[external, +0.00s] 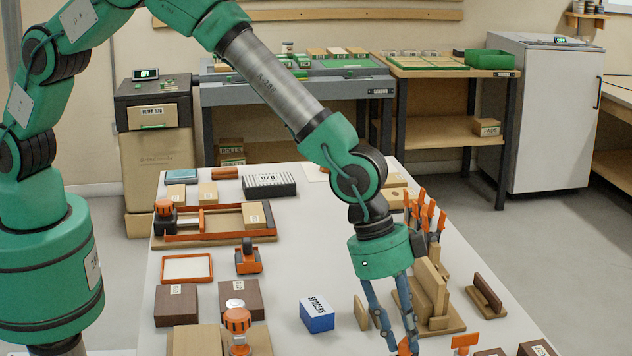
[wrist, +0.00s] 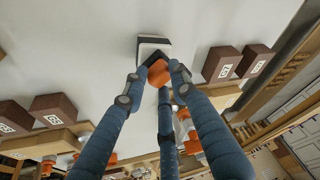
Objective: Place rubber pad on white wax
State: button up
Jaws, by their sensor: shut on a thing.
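My gripper (external: 392,325) is at the lower right of the external view, pointing down. In the wrist view its blue fingers (wrist: 160,75) close around an orange piece (wrist: 158,72). A white-topped block with a dark edge (wrist: 153,42) shows right beyond the orange piece; I cannot tell whether the two are joined. No label marks the rubber pad, so I cannot say for sure that the held thing is it. A white slab in an orange frame (external: 187,267) lies at the left of the bench; I cannot tell whether it is the white wax.
A blue and white spacers box (external: 317,315) stands left of my gripper. A wooden rack (external: 432,292) and orange-handled tools (external: 428,217) stand close behind it. Brown blocks (external: 176,305) and an orange-topped tool (external: 248,257) are at the left. The bench middle (external: 310,240) is clear.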

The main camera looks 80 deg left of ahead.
jog(key=o, duration=1.2)
jog(key=shift+c, duration=0.2)
jog(key=shift+r, duration=0.1)
jog(key=p+v, duration=0.2)
jog(key=v, duration=1)
jog(key=shift+p, duration=0.35)
